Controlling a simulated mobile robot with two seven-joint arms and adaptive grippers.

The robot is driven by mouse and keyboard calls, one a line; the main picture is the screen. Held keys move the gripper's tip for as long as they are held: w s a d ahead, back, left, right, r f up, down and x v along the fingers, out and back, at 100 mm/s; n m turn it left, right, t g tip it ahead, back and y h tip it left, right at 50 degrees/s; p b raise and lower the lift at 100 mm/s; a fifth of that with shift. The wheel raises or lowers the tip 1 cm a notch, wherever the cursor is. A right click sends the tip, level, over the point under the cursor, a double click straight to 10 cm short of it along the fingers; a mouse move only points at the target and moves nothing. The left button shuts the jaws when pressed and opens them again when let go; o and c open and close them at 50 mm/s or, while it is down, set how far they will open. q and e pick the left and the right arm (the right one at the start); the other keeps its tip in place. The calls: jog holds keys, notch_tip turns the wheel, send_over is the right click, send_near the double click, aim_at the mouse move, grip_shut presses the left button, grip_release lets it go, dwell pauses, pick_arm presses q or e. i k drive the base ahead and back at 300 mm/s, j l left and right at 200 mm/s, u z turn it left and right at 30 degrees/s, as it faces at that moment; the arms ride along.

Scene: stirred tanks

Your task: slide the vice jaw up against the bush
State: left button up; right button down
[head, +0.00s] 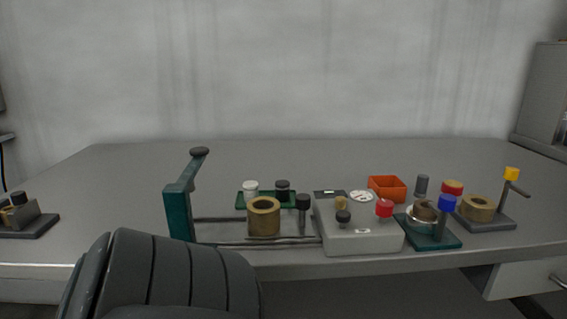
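A teal upright plate (180,213), which looks like the vice jaw, stands left of centre on the table in the head view. An arm rises from it to a dark knob (199,152). Two grey rods (222,220) run right from the plate. The brass bush (263,216), a hollow ring, stands upright by the rods, with a clear gap between it and the plate. Whether it rests on the rods I cannot tell. Neither of my grippers is in view. A dark ribbed part of my arm fills the lower left and hides the table's front edge there.
Right of the bush stand a black-capped post (302,202) and a light grey box (362,240) with knobs. A green tray (267,197) with two capped jars is behind. An orange bin (387,189) and other fixtures crowd the right. The table's back left is clear.

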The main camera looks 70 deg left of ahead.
aim_at(27, 210)
jog(key=u, duration=3.55)
jog(key=j+z, duration=0.5)
jog(key=j, duration=0.3)
